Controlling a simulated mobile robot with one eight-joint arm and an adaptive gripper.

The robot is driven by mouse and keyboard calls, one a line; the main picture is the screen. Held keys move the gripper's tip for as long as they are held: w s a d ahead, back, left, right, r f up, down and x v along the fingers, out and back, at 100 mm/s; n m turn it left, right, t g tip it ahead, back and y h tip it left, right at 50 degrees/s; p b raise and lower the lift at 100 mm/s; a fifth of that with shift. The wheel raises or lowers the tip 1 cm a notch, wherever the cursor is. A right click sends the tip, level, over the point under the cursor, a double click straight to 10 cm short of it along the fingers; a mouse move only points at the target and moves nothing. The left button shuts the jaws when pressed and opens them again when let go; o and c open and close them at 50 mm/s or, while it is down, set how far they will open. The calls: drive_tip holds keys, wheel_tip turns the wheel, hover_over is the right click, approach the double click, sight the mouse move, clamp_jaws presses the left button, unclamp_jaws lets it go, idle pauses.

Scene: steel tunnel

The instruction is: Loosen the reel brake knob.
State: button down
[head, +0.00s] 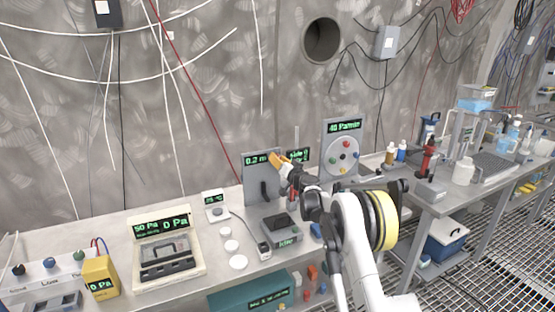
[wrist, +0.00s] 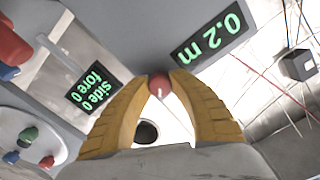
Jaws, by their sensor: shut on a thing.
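A small round red knob (wrist: 159,84) sits between my fingertips in the wrist view, by the top of a grey upright panel (head: 259,177) with a green "0.2 m" display (head: 257,160). That display also shows in the wrist view (wrist: 211,39). My gripper (head: 275,157) has orange-yellow fingers, and in the wrist view (wrist: 160,80) their tips are closed on the red knob from both sides. In the head view my fingers hide the knob. How far the knob is turned cannot be told.
A "side / fore" display (wrist: 91,88) stands close beside my fingers. A panel with coloured buttons (head: 342,150) stands to the right. A grey box (head: 281,227) and white discs (head: 237,262) lie on the bench in front.

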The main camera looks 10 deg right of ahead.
drive_tip(key=n, duration=0.4)
drive_tip(key=shift+n, duration=1.9)
drive_tip(key=c, duration=1.1)
unclamp_jaws()
drive_tip(key=s+d, duration=0.2)
drive_tip(key=s, duration=0.9)
drive_tip(key=shift+s+d, duration=0.15)
drive_tip(key=shift+s, duration=0.25)
